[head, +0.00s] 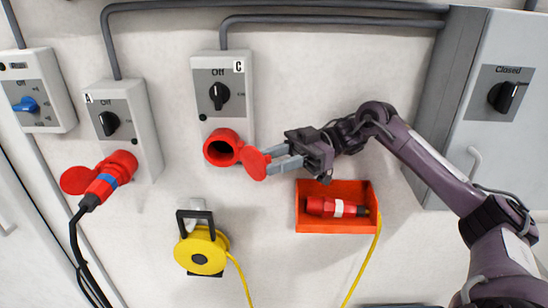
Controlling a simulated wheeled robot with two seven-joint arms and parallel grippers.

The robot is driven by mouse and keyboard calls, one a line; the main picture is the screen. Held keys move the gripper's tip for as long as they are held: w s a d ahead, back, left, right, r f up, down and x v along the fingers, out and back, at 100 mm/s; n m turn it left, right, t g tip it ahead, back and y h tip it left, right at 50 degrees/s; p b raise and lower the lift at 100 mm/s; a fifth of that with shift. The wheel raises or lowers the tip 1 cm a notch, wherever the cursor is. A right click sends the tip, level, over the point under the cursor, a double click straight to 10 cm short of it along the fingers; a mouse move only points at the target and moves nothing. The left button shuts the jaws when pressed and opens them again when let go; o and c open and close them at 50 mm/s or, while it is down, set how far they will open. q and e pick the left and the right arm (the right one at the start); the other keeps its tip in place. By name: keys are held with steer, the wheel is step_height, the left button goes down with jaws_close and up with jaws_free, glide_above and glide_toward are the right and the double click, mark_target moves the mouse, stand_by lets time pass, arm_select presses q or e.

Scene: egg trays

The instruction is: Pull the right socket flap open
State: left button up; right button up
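The right socket, marked C, is a round red socket (223,147) below a grey switch box (221,72). Its round red flap (257,164) stands swung out to the right, and the dark socket mouth shows. My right gripper (268,161) comes from the right with its fingers parted at the flap's right edge. I cannot tell whether a finger touches the flap. My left gripper is not in view.
A red plug with a black cable (100,187) sits at socket A on the left. A yellow cable reel (202,250) hangs below. An orange box (335,225) holds a red plug (335,207). A grey cabinet (490,130) stands right.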

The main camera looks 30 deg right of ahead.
step_height(320, 180, up, 20)
stand_by(0.7)
stand_by(0.6)
